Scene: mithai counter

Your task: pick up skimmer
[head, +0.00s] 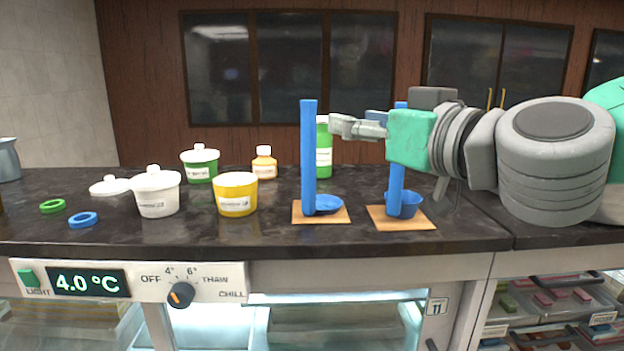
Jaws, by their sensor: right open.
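Two blue utensils with tall upright handles stand on small wooden boards on the dark counter. The left one, with a shallow, flat dish at its foot, looks like the skimmer (309,155). The right one, with a deeper cup, looks like a ladle (397,190). My right gripper (352,126) comes in from the right, open, with its fingers pointing left towards the upper part of the skimmer handle. The fingers appear just right of that handle, and I see no contact. The gripper body hides part of the ladle handle. My left gripper is out of view.
A green bottle (324,160) stands behind the skimmer. A yellow tub (236,204), white pot (156,200), green pot (200,172) and small orange bottle (264,168) stand to the left. Two rings lie at far left. The counter front (270,232) is mostly clear.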

